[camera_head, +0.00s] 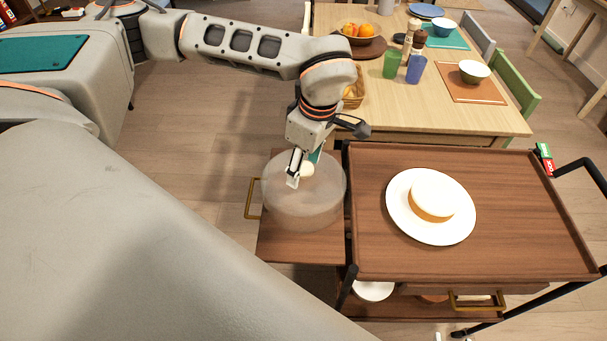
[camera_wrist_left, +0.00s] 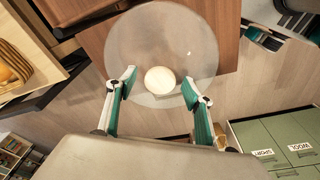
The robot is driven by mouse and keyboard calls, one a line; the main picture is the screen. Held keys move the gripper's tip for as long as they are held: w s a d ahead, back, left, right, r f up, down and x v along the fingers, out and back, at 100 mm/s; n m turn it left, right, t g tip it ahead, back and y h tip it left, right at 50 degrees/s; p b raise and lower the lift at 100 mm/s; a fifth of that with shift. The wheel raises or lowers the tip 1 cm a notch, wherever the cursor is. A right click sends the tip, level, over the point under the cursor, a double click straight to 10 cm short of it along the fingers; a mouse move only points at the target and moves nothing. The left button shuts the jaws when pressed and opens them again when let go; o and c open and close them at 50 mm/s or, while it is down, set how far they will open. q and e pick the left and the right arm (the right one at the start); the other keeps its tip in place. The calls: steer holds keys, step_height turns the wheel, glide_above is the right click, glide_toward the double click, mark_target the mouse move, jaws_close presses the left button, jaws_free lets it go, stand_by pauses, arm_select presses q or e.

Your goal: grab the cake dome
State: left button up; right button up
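The cake dome (camera_head: 305,205) is a large clear, frosted-looking dome with a round cream knob (camera_head: 306,170). In the head view it is over the wooden side leaf left of the trolley top. My left gripper (camera_head: 304,164) reaches down to the knob from above. In the left wrist view the dome (camera_wrist_left: 150,30) lies ahead of the gripper (camera_wrist_left: 159,83), and the fingers are spread on either side of the knob (camera_wrist_left: 160,80). The right finger looks close to the knob; contact cannot be told. My right gripper is not in view.
A white plate (camera_head: 398,219) with a round cake (camera_head: 432,197) stands on the trolley top (camera_head: 500,245). A dining table (camera_head: 440,116) with bowls, cups and fruit stands behind. A gold handle (camera_head: 252,198) is left of the dome. The trolley top right of the plate is clear.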

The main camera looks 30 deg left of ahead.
arm_select(q)
jaws_close()
steer(key=shift+r, duration=0.1)
